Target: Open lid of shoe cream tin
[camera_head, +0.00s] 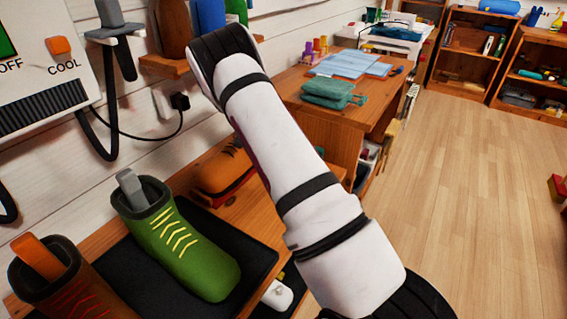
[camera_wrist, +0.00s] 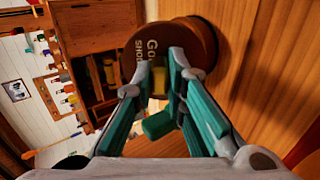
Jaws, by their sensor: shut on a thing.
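The shoe cream tin (camera_wrist: 202,38) is round and dark brown with pale lettering. It shows at the top of the wrist view, against a wooden surface. My gripper (camera_wrist: 160,73) has its teal-lined fingers closed in at the tin's near edge. A small yellow piece (camera_wrist: 158,80) shows between the fingertips, and the jaws are shut on the tin there. I cannot tell whether that piece belongs to the lid. The lid looks seated, but the fingers hide part of the near rim. In the head view my arm hides the tin and gripper.
A green shoe (camera_head: 185,245) and a brown shoe (camera_head: 70,290) stand on a black mat at the lower left. An orange-brown shoe (camera_head: 222,172) lies behind my arm. A wall shelf (camera_head: 165,66) holds bottles.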

